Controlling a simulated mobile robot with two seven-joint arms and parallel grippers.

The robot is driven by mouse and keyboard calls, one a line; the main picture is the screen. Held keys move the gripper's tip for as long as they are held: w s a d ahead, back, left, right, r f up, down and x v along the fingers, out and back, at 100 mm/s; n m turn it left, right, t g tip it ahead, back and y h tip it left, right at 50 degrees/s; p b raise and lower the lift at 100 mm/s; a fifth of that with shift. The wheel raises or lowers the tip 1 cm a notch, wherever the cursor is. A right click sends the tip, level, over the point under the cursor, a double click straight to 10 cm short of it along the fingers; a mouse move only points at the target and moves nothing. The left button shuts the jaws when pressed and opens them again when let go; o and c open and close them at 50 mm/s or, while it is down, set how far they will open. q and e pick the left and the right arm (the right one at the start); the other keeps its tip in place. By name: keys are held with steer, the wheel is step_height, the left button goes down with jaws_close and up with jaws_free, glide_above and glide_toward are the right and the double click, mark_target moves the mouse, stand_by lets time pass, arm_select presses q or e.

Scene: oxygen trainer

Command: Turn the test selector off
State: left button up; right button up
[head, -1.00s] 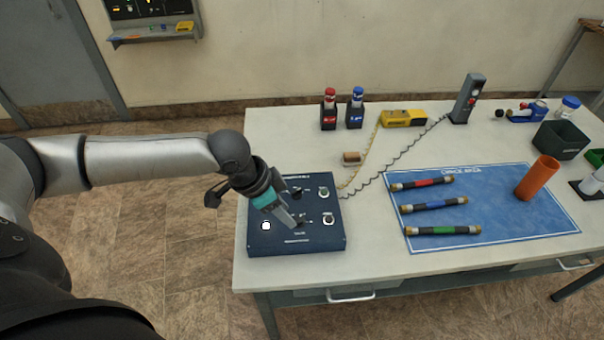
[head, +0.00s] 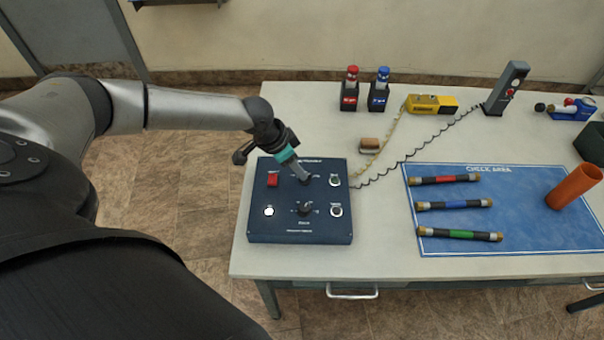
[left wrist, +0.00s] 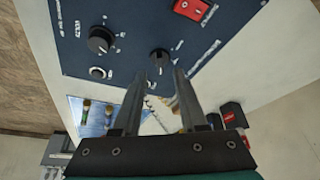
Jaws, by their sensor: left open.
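The dark blue control panel (head: 262,232) lies on the left of the table. It bears an upper black knob (head: 306,180) and a lower black knob (head: 305,209); their labels are too small to read, so I cannot tell which is the test selector. My left gripper (head: 303,179) points down at the upper knob and partly hides it. In the left wrist view, the left gripper (left wrist: 164,80) is open, with a black knob (left wrist: 160,61) just beyond its fingertips, roughly in line with the gap. Another knob (left wrist: 100,40) is farther left. I see no right gripper.
The panel also has a red switch (head: 273,180), a white button (head: 269,211) and two round sockets at its right. A coiled cord (head: 405,159) runs from it to a grey handset (head: 505,88). A blue mat (head: 520,215) with several tubes lies right.

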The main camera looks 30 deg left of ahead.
arm_select(q)
steer(key=shift+b+x, duration=0.35)
steer(key=shift+x, duration=1.65)
steer(key=shift+w, duration=0.1)
jaws_close()
